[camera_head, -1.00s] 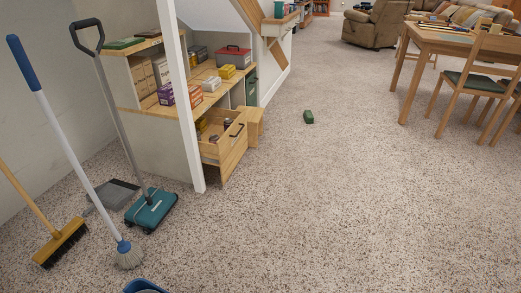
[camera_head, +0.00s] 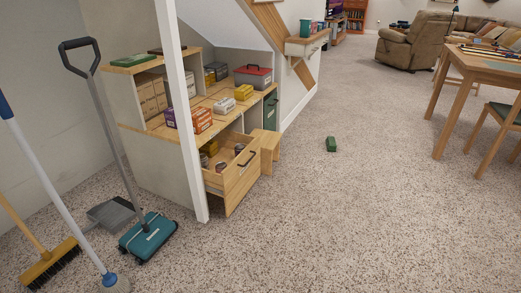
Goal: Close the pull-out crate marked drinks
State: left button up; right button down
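A wooden pull-out crate (camera_head: 242,177) with a dark handle on its front stands pulled out from under the wooden shelf unit (camera_head: 228,112) below the sloping ceiling. Its front faces right, into the room. A few cans or jars show inside it. Any marking on its front is too small to read. A white post (camera_head: 181,105) hides part of the unit to the left of the crate. Neither of my grippers is in view.
A small wooden step (camera_head: 270,148) stands just behind the crate. A green object (camera_head: 331,144) lies on the carpet. A teal sweeper (camera_head: 147,236), dustpan (camera_head: 110,213) and brooms stand at left. A table (camera_head: 480,68) is at right. The middle carpet is clear.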

aim_at(241, 171)
jog(key=i+z, duration=0.45)
jog(key=i, duration=0.55)
